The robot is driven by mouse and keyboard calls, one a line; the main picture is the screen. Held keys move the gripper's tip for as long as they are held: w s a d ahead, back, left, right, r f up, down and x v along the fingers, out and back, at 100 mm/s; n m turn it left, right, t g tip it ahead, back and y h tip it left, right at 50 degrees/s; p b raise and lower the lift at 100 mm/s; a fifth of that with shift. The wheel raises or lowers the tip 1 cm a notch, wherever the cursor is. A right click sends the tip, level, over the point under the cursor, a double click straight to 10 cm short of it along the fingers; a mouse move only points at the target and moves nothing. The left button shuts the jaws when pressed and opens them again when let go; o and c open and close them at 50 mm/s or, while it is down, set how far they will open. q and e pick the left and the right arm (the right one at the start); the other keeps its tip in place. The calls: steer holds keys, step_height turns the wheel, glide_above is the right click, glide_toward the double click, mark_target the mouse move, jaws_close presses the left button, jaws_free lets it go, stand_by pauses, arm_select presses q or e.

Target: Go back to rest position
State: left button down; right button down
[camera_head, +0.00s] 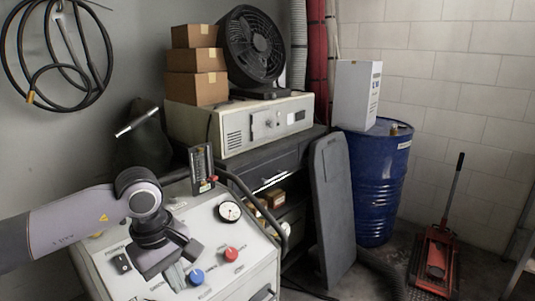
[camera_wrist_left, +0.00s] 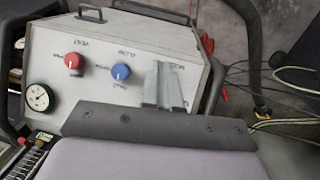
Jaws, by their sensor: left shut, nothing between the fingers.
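My left gripper (camera_head: 177,274) is over the left front part of a light grey control console (camera_head: 258,268). Its fingers are shut together with nothing held, and they also show in the left wrist view (camera_wrist_left: 163,86). Just right of the fingers, apart from them, are a blue knob (camera_head: 196,277) and a red knob (camera_head: 230,254). Both knobs also show in the left wrist view, the blue (camera_wrist_left: 121,72) and the red (camera_wrist_left: 73,63). Whether the fingertips touch the panel I cannot tell. My right gripper is not in view.
The console also bears a round gauge (camera_head: 229,211), a black switch (camera_head: 121,263) and a small upright device (camera_head: 201,168). Behind are a dark cabinet (camera_head: 285,165), stacked cardboard boxes (camera_head: 197,62) and a fan (camera_head: 252,47). A blue drum (camera_head: 377,190) and red floor jack (camera_head: 435,262) stand right.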

arm_select(q)
steer(key=s+d+n+g+h, duration=0.2)
steer(key=s+d+n+h, duration=0.2)
steer(key=s+d+h, duration=0.45)
steer(key=s+d+n+g+h, duration=0.2)
steer(key=s+d+n+h, duration=0.3)
steer(key=d, duration=0.7)
steer(key=w+a+f+n+t+y, duration=0.1)
steer(key=w+a+f+n+t, duration=0.2)
steer(key=n+t, duration=0.65)
steer(key=w+a+f+n+t+y, duration=0.2)
steer(key=w+a+n+t, duration=0.15)
steer(key=n, duration=1.05)
steer(key=w+a+f+n+t+y, duration=0.15)
steer(key=a+n+t, duration=0.25)
steer(key=n+t, duration=0.55)
steer(key=s+a+f+n+g+y, duration=0.4)
steer(key=s+a+f+n, duration=0.2)
steer(key=f+n, duration=0.2)
steer(key=s+a+f+n+g+y, duration=0.4)
steer(key=f+n, duration=0.5)
steer(key=f, duration=0.3)
steer(key=s+a+g, duration=0.1)
steer(key=s+a, duration=0.1)
steer(key=s, duration=0.1)
steer(key=shift+s+f, duration=0.15)
